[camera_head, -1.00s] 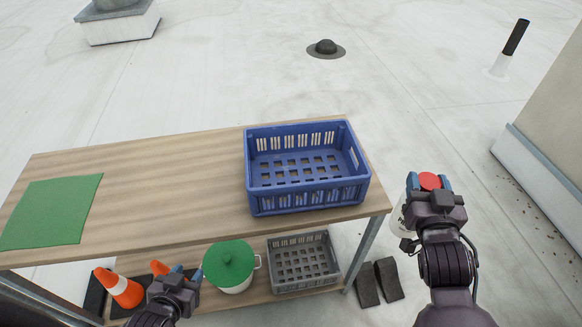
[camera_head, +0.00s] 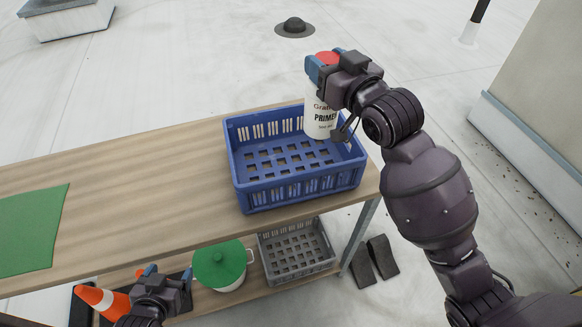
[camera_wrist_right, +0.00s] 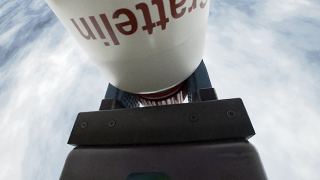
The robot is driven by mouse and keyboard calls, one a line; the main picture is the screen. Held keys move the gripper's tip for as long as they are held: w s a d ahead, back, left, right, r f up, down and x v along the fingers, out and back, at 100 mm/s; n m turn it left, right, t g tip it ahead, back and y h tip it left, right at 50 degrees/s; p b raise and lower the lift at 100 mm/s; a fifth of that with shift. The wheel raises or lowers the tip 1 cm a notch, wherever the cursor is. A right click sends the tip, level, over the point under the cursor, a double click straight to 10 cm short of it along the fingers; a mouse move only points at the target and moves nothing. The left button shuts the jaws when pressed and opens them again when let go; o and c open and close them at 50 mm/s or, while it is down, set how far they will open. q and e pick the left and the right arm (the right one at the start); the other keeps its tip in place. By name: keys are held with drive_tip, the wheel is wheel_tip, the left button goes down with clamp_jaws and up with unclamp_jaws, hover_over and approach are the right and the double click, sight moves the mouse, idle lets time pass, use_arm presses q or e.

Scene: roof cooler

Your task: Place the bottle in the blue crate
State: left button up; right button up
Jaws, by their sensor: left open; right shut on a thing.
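The bottle (camera_head: 320,117) is white with a red cap and red and dark lettering that reads "PRIMER". My right gripper (camera_head: 326,64) is shut on it near the cap and holds it upright. In the head view the bottle overlaps the far right part of the blue crate (camera_head: 300,189); its exact height over the crate is hard to tell. In the right wrist view the bottle (camera_wrist_right: 140,40) fills the top, between the fingers. The crate stands empty on the right end of the wooden table. My left gripper (camera_head: 166,277) is open and empty, low in front of the table.
A green mat (camera_head: 30,225) lies on the left of the table (camera_head: 140,185). On the lower shelf are a grey crate (camera_head: 296,252), a white pot with a green lid (camera_head: 219,266) and an orange cone (camera_head: 104,302). Dark blocks (camera_head: 371,262) lie on the floor at right.

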drive_tip(key=shift+w+a+r+n+g+y, duration=0.1)
drive_tip(key=shift+a+r+n+g+y, duration=0.15)
drive_tip(key=shift+a, duration=0.15)
drive_tip(key=shift+a+r+n+g+y, duration=0.15)
drive_tip(key=shift+a+y, duration=0.1)
drive_tip(key=shift+a, duration=0.15)
drive_tip(key=shift+a+f, duration=0.1)
drive_tip(key=shift+a, duration=0.05)
wheel_tip(320, 180, down, 20)
drive_tip(key=b, duration=0.3)
drive_tip(key=o, duration=1.2)
drive_tip(key=shift+c, duration=0.2)
use_arm(q)
drive_tip(key=f, duration=0.4)
drive_tip(key=shift+s, duration=0.3)
use_arm(e)
drive_tip(key=v, duration=1.2)
drive_tip(key=shift+r, duration=0.25)
